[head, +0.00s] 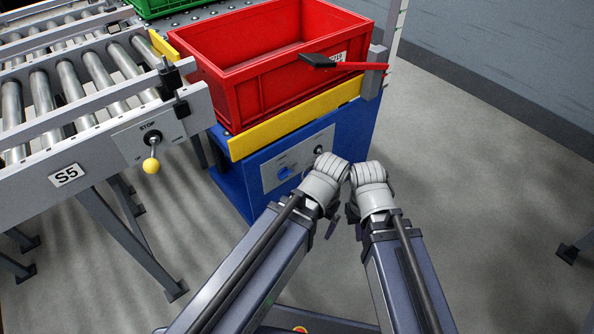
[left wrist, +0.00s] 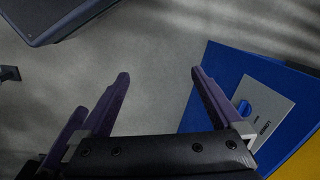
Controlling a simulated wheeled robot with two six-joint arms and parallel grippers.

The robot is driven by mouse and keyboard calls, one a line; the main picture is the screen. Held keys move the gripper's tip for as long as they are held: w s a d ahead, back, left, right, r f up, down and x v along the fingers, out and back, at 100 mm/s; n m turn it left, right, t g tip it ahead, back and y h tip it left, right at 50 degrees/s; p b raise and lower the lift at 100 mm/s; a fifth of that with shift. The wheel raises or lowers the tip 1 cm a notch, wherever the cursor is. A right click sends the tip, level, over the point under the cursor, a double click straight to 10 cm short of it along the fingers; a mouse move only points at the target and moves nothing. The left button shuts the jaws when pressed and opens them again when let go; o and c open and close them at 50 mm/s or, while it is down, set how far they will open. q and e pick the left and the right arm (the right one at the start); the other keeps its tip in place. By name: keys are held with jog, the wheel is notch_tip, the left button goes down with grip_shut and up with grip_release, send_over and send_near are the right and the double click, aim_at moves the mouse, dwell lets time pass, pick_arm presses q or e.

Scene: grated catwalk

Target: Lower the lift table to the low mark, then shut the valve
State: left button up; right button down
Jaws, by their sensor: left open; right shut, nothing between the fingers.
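The lift table (head: 242,192) is a blue stand with yellow side bars, at the end of the conveyor. A red lever (head: 345,66) with a black grip sticks out left at the table's far right corner, by a pale upright post (head: 396,35). I cannot make out the low mark. My left gripper (left wrist: 161,73) is open and empty, over the floor beside the panel. My right gripper (head: 352,213) is shut and empty, mostly hidden by its wrist.
A red crate (head: 224,86) stands on the table top. A roller conveyor (head: 55,148) with an S5 label and a yellow-knobbed STOP lever (head: 151,164) is at left. A green crate (head: 165,5) is behind.

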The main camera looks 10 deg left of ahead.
pick_arm(q)
jog(key=w+m, duration=0.1)
jog(key=m+t+y+b, duration=0.2)
jog(key=m+t+b, duration=0.25)
jog(key=m, duration=1.55)
send_near(286, 175)
jog(key=shift+w+a+r+g, duration=0.1)
jog(key=shift+w+a+g, duration=0.1)
jog(key=shift+w+g, duration=0.25)
jog(key=b+x, duration=0.7)
jog(key=shift+w+f, duration=0.15)
jog(key=shift+f, duration=0.25)
